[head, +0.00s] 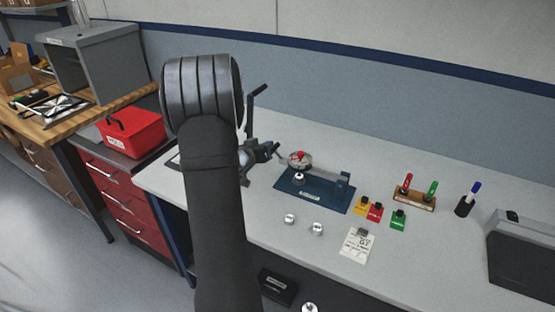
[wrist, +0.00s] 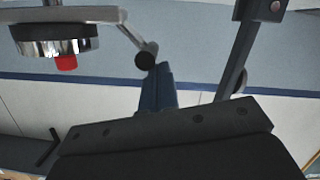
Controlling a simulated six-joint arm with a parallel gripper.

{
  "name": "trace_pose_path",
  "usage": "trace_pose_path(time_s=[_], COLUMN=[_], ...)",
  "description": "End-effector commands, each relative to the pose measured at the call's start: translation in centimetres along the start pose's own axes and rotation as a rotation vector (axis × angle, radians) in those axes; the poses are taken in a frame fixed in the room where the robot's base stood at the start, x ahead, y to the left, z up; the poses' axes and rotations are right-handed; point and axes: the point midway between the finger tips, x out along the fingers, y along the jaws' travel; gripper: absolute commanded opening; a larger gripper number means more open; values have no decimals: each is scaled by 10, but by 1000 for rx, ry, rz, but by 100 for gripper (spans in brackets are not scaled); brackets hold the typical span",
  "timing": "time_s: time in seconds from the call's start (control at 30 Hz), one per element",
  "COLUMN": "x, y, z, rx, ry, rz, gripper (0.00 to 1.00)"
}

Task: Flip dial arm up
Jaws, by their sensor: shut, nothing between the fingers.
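The dial (head: 300,160), a round silver piece with a red top, sits on a blue base plate (head: 312,193) on the bench. In the wrist view, which is upside down, a silver and black disc with a red tip (wrist: 66,62) is at upper left. A metal rod with a round black knob (wrist: 146,60) reaches down beside it. My gripper (wrist: 158,70) is shut and empty, its tips close to the knob in the picture; I cannot tell if they touch.
Two silver knobs (head: 303,224), colored buttons (head: 369,208) and a red and green handled rack (head: 414,197) lie to the right. A red toolbox (head: 133,135) is at left.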

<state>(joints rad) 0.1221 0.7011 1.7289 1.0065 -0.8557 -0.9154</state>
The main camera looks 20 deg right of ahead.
Motion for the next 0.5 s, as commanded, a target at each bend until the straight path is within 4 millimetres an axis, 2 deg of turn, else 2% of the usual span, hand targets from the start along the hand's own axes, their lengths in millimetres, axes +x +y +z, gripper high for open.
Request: trace_pose_path(time_s=[0.5], x=[-33], y=[-13], z=[19], rx=[-623], ry=[33], rz=[-64], gripper=[0])
